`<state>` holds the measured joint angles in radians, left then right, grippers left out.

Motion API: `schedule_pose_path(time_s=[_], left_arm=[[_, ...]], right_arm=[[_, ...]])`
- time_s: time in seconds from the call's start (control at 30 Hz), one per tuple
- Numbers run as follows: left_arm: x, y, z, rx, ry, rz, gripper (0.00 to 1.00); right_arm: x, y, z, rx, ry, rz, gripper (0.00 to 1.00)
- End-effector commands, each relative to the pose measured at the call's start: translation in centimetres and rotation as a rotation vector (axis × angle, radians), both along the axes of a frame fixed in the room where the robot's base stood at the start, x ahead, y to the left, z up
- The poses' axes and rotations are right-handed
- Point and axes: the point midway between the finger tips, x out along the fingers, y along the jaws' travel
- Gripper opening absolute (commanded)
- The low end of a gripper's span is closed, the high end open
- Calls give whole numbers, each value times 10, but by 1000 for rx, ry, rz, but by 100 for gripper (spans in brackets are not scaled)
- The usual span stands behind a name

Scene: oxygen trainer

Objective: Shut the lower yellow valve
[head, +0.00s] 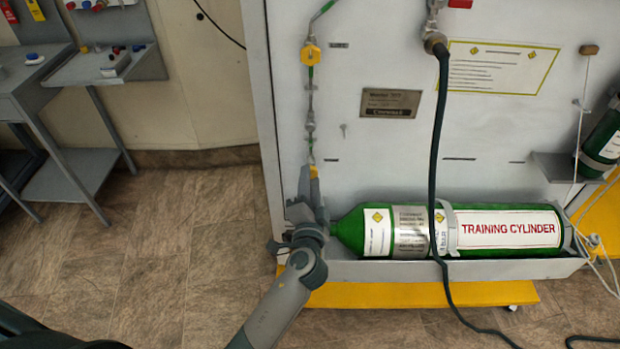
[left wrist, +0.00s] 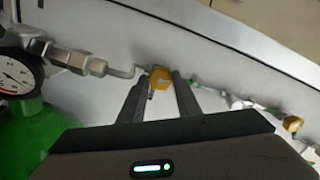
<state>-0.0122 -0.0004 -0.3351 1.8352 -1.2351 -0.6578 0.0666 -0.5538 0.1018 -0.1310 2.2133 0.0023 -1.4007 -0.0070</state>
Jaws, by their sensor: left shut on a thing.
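The lower yellow valve (head: 314,171) sits at the bottom of the thin pipe line on the white panel, just above the left end of the green cylinder. My left gripper (head: 312,190) reaches it from below. In the left wrist view the yellow valve (left wrist: 159,78) is between the two fingers of the left gripper (left wrist: 160,90), which is shut on it. The fingers hide part of the valve. The upper yellow valve (head: 310,54) is higher on the same line; a yellow part farther along the line also shows in the left wrist view (left wrist: 292,123). My right gripper is not in view.
The green training cylinder (head: 500,228) lies in a grey tray right of my left gripper. A pressure gauge (left wrist: 16,76) is close by in the left wrist view. A dark hose (head: 438,150) hangs before the panel. Floor at left is clear up to a grey table (head: 85,180).

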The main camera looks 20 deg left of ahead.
Motion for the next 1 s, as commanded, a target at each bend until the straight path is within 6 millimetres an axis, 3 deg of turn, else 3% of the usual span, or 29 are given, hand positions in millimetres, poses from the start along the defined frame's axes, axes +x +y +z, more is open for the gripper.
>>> schedule_pose_path(time_s=[0.3,0.7,0.73,0.8,1.0], left_arm=[[0,0,0,100,30,0,8],[0,-1,-1,108,33,-1,8],[0,-1,-1,108,33,-1,32],[0,-1,-1,108,32,0,49],[0,0,0,107,32,0,49]], right_arm=[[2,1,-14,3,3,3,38],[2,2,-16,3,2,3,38],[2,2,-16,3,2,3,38],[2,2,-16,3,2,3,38],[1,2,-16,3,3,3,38]])
